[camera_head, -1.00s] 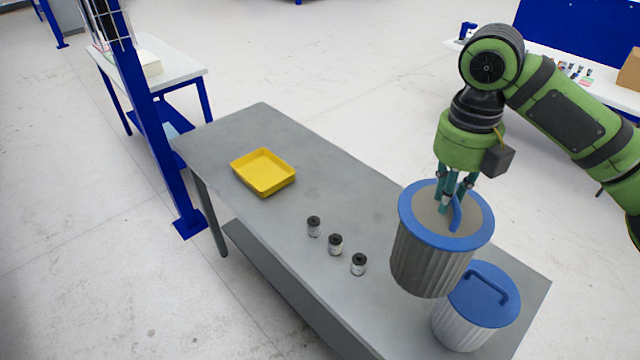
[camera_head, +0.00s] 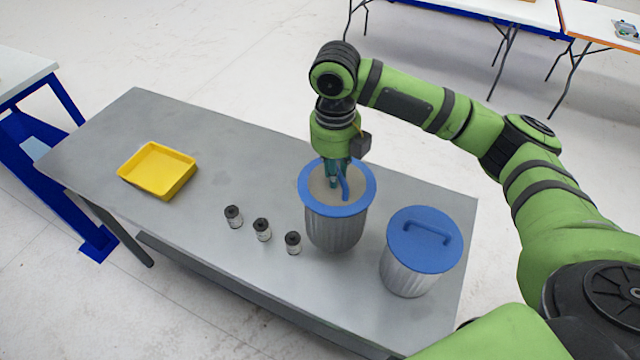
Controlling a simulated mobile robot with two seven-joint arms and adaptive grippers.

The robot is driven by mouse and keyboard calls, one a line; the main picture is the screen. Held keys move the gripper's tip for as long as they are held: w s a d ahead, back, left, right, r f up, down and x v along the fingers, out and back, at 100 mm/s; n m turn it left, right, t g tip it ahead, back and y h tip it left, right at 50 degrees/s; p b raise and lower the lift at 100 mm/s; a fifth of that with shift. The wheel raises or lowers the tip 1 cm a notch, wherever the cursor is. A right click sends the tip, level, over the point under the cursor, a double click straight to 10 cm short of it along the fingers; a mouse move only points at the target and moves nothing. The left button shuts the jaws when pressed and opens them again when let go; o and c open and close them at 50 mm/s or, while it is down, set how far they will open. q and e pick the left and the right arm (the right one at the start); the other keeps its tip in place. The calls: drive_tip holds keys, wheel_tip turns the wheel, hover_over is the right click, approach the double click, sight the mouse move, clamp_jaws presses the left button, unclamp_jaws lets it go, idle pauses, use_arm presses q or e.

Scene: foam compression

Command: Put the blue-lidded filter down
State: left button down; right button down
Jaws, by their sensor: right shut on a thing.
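The blue-lidded filter (camera_head: 335,228) is a ribbed grey cylinder with a blue rim, a beige top and a blue handle. It is upright over the middle-right part of the grey table (camera_head: 110,140). My right gripper (camera_head: 338,184) points down from above and is shut on its handle. I cannot tell whether the filter's base touches the table or hangs just above it. A second ribbed canister (camera_head: 408,274) with a full blue lid (camera_head: 425,240) stands to its right, apart from it. My left gripper is not in view.
Three small black-capped jars (camera_head: 262,229) stand in a row just left of the filter. A yellow tray (camera_head: 157,170) lies at the table's left. The table behind the jars is clear. White tables stand in the background.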

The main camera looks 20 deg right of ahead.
sight(333, 191)
wheel_tip(333, 191, down, 6)
drive_tip(key=shift+f+p, duration=0.15)
drive_tip(key=shift+p, duration=0.9)
drive_tip(key=shift+w+f, duration=0.1)
drive_tip(key=shift+f, duration=0.2)
drive_tip(key=shift+f, duration=0.15)
drive_tip(key=c, duration=1.2)
unclamp_jaws()
drive_tip(key=shift+o, duration=0.2)
drive_tip(key=r+b, duration=0.4)
drive_tip(key=r, duration=0.7)
drive_tip(key=shift+a+r, duration=0.1)
drive_tip(key=shift+a, duration=0.1)
drive_tip(key=shift+r, duration=0.55)
